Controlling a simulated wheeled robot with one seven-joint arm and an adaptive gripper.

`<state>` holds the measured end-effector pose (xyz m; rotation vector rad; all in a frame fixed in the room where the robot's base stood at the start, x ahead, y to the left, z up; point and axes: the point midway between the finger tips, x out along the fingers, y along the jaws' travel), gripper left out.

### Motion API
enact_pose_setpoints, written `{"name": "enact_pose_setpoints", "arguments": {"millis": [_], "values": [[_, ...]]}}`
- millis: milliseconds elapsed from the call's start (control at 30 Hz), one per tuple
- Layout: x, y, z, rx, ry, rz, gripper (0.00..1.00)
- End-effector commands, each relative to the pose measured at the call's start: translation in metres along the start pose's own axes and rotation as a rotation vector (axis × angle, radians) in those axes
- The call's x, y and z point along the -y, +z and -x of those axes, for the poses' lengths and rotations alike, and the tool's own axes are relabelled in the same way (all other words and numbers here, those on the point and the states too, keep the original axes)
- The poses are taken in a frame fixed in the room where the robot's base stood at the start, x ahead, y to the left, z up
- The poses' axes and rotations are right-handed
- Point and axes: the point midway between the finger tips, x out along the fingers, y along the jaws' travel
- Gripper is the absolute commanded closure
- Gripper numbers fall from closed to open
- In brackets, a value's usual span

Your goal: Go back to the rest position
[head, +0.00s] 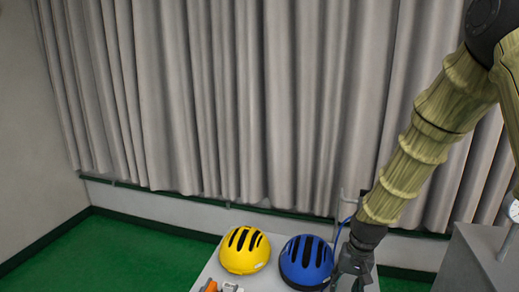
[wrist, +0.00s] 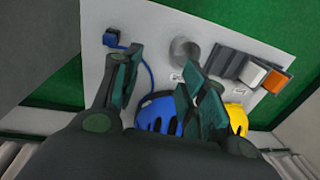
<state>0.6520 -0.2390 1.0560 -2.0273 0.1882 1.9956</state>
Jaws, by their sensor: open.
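My gripper (head: 353,262) points down over the right part of a pale tabletop (head: 205,272), beside the blue helmet. In the wrist view my gripper (wrist: 160,68) has its two dark green fingers spread apart, with nothing between them but a blue cord and bare tabletop. The blue helmet (head: 305,259) sits on the tabletop just left of my gripper and shows in the wrist view (wrist: 157,112), partly hidden by the right finger. The yellow helmet (head: 245,251) sits left of the blue one and also shows in the wrist view (wrist: 237,119).
A grey cylinder (wrist: 183,50) stands on the tabletop. A dark holder has a white block (wrist: 251,74) and an orange block (wrist: 276,81). A small dark-blue block (wrist: 113,39) joins the blue cord. A grey cabinet (head: 470,262) stands at right; curtains (head: 230,100) hang behind.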

Motion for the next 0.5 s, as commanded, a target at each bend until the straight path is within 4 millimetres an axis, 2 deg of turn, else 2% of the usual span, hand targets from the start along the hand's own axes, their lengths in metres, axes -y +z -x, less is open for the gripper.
{"name": "enact_pose_setpoints", "arguments": {"millis": [167,267,500], "values": [[-0.011,0.02,-0.055,0.008,0.016,0.018,0.57],[-0.02,0.037,-0.096,0.011,0.029,0.033,0.57],[-0.047,0.095,-0.191,0.012,0.056,0.079,0.57]]}}
